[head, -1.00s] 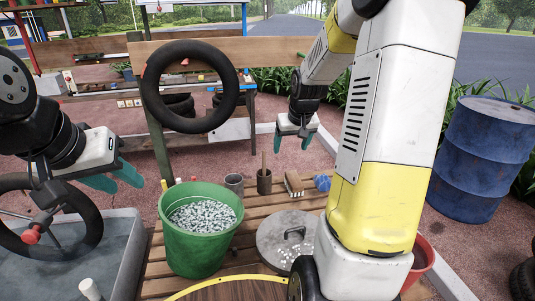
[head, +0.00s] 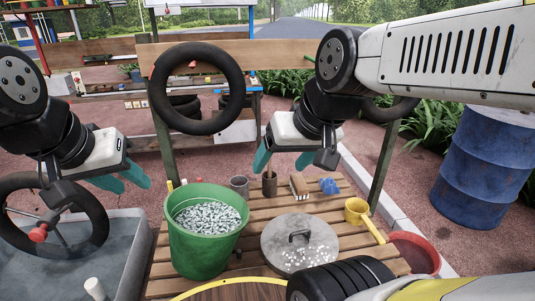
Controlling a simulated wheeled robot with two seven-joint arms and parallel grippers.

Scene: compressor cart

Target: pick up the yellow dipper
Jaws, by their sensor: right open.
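The yellow dipper (head: 356,210) stands on the right side of the slatted wooden table (head: 249,252), its handle pointing down and to the right. My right gripper (head: 283,163) is open and empty above the back of the table, up and to the left of the dipper and apart from it. My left gripper (head: 125,181) is at the left, above the grey basin, with its teal fingers apart and nothing seen between them.
A green bucket of pale pellets (head: 207,222), a round grey lid (head: 300,244), a brown cup (head: 269,184), a grey cup (head: 239,186), a brush (head: 299,186) and a blue item (head: 329,186) share the table. A red tub (head: 415,252) and blue barrel (head: 487,166) stand right.

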